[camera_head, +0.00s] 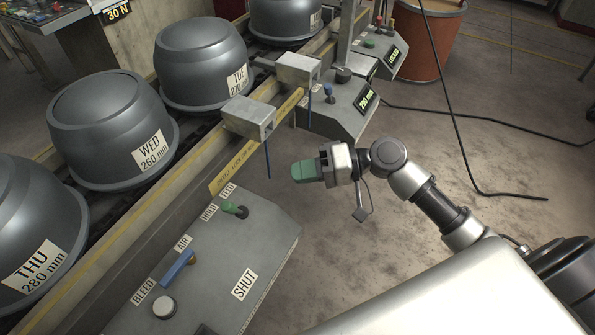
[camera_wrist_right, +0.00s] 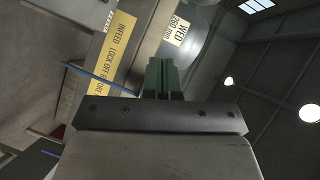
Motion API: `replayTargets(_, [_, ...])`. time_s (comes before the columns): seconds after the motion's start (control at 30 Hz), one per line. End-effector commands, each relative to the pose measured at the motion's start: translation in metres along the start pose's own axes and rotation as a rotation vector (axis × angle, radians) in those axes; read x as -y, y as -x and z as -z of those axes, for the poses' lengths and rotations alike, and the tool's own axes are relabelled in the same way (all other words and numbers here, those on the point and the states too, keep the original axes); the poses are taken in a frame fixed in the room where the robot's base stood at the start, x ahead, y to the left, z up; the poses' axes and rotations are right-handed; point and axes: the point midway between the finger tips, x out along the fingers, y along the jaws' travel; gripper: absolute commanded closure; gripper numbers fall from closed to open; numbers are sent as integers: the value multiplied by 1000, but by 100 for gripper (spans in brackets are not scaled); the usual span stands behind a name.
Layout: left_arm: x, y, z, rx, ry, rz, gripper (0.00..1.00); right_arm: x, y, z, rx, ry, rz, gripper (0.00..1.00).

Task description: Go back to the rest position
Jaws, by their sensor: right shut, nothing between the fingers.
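My right gripper (camera_head: 304,171) has green fingers and is held in the air over the floor, just right of the conveyor's front rail. Its arm comes in from the lower right. The fingers are together with nothing between them. In the right wrist view the shut green fingers (camera_wrist_right: 161,78) point toward the rail with the yellow lock-off label (camera_wrist_right: 116,50) and a grey cylinder marked WED (camera_wrist_right: 200,45). The gripper is apart from the rail and the controls. My left gripper does not show.
A control panel (camera_head: 262,262) with a green lever (camera_head: 235,209), a blue lever (camera_head: 178,268) and a white knob (camera_head: 164,306) stands at lower left. Grey cylinders marked THU, WED (camera_head: 112,125) and TUE line the conveyor.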

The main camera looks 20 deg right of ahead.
Motion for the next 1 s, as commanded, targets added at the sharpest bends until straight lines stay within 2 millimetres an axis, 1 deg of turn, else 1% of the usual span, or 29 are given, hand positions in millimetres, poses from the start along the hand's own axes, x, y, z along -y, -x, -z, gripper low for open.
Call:
replayTargets(0.1, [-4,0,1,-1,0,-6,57,0,0,0,0,0,0,100])
replayTargets(0.33, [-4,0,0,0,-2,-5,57,-2,0,0,-4,-2,-4,100])
replayTargets(0.4, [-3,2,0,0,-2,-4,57,-11,-1,3,-22,-11,-25,100])
replayTargets(0.47, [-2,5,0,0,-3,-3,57,-30,-1,6,-54,-24,-70,100])
replayTargets(0.57, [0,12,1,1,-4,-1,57,-84,1,8,-134,-57,-201,100])
replayTargets(0.6, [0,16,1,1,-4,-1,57,-112,3,5,-166,-69,-271,100])
replayTargets(0.63, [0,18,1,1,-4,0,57,-135,5,1,-187,-79,-329,100])
replayTargets(0.67, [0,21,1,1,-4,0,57,-157,8,-4,-206,-86,-388,100])
replayTargets(0.7, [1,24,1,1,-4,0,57,-187,12,-15,-223,-94,-468,100])
replayTargets(0.77, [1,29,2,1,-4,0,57,-227,19,-35,-237,-98,-586,100])
replayTargets(0.8, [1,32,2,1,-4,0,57,-253,25,-52,-235,-97,-664,100])
replayTargets(0.87, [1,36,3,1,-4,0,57,-288,33,-82,-218,-89,-778,100])
replayTargets(0.9, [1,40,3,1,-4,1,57,-308,38,-105,-198,-81,-849,100])
replayTargets(0.97, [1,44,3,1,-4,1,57,-335,47,-142,-154,-60,-951,100])
replayTargets(1.0, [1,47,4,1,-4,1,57,-350,52,-168,-116,-42,-1012,100])
